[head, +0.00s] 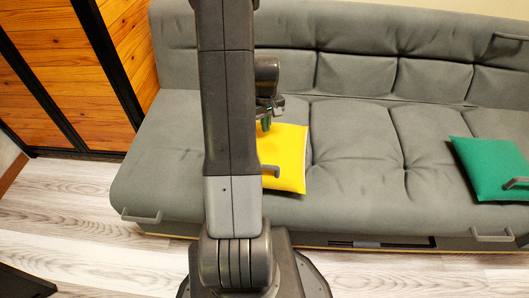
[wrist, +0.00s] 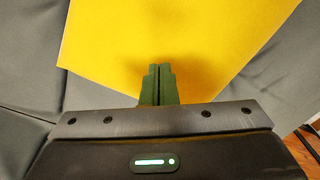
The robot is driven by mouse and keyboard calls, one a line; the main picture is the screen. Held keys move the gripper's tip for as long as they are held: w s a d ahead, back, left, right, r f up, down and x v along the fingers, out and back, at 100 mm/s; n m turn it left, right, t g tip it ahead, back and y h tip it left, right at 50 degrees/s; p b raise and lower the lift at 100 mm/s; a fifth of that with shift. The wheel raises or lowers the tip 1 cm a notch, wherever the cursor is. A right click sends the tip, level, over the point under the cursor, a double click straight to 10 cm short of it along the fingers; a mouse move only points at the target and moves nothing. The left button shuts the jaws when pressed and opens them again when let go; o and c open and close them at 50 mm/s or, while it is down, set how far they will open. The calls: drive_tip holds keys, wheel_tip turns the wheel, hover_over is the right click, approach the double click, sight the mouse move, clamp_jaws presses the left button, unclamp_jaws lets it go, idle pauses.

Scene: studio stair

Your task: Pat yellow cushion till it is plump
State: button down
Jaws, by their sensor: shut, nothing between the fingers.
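The yellow cushion (head: 288,157) lies on the seat of the grey sofa, partly hidden behind my arm in the head view. In the wrist view the yellow cushion (wrist: 170,40) fills the upper middle. My gripper (wrist: 157,70) is shut and empty, with its green fingertips over the cushion's near part. A soft dark shadow lies on the cushion by the tips. In the head view my gripper (head: 265,126) is at the cushion's upper left. I cannot tell whether the fingertips touch it.
The grey sofa (head: 360,140) spans the view, with its backrest behind the cushion. A green cushion (head: 495,168) lies at the sofa's right end. Wooden panels (head: 75,85) with black frames stand at the left. Pale plank floor (head: 80,220) is free in front.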

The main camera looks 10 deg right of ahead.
drive_tip(key=shift+r, duration=0.1)
wheel_tip(320, 180, up, 5)
drive_tip(key=p, duration=0.3)
drive_tip(key=shift+p, duration=0.4)
drive_tip(key=shift+f, duration=0.2)
wheel_tip(320, 180, down, 8)
drive_tip(key=b, duration=0.6)
drive_tip(key=shift+r, duration=0.1)
drive_tip(key=shift+r, duration=0.1)
